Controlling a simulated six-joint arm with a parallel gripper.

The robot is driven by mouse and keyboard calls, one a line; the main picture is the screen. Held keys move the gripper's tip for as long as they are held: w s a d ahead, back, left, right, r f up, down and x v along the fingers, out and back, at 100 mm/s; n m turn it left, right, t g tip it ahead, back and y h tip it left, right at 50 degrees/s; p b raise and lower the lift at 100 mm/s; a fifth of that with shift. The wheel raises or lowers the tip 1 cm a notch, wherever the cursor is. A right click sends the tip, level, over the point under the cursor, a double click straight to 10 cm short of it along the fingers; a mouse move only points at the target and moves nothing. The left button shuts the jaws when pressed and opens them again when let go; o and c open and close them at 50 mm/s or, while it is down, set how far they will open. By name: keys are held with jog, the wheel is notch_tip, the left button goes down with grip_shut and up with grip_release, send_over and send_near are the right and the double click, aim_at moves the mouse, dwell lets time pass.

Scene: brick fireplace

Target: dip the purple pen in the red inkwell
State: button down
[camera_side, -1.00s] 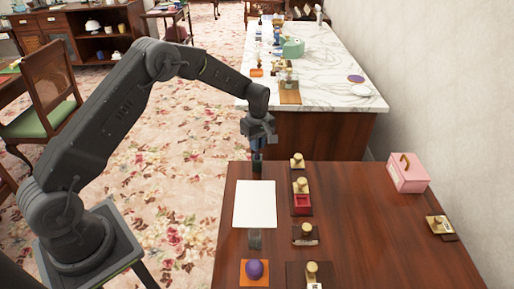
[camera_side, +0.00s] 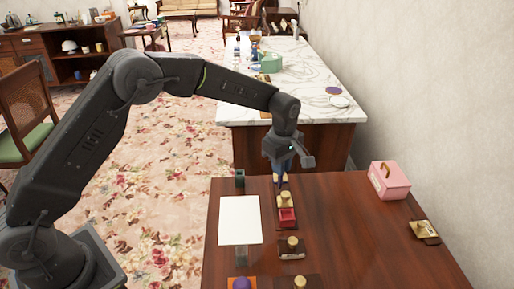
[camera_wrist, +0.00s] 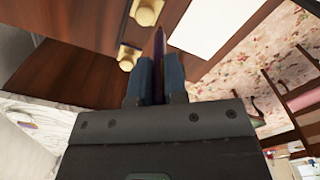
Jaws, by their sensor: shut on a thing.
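My gripper (camera_side: 282,172) is shut on the purple pen (camera_wrist: 159,42), which points out beyond the two blue fingers in the wrist view. In the side view the pen can hardly be made out. The gripper hangs over the back of the brown table, behind the red inkwell (camera_side: 287,217). The inkwell is a small red square pot on a dark base, with a gold-knobbed piece (camera_side: 284,199) just behind it. I cannot pick out the red pot in the wrist view. The pen appears apart from it.
A white sheet (camera_side: 239,220) lies left of the inkwell, with a dark holder (camera_side: 240,178) behind it. Other gold-knobbed pieces (camera_side: 292,245) stand in front. A pink box (camera_side: 389,180) is at the right. The table's middle right is clear.

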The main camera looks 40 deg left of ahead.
jog(key=s+d+f, duration=0.1)
jog(key=d+f, duration=0.3)
jog(key=f, duration=0.2)
dwell(0.6)
jog(key=shift+s+f, duration=0.1)
jog(key=shift+f, duration=0.55)
dwell(1.3)
jog(key=shift+r, duration=0.1)
notch_tip(320, 180, up, 7)
dwell(0.8)
dwell(0.5)
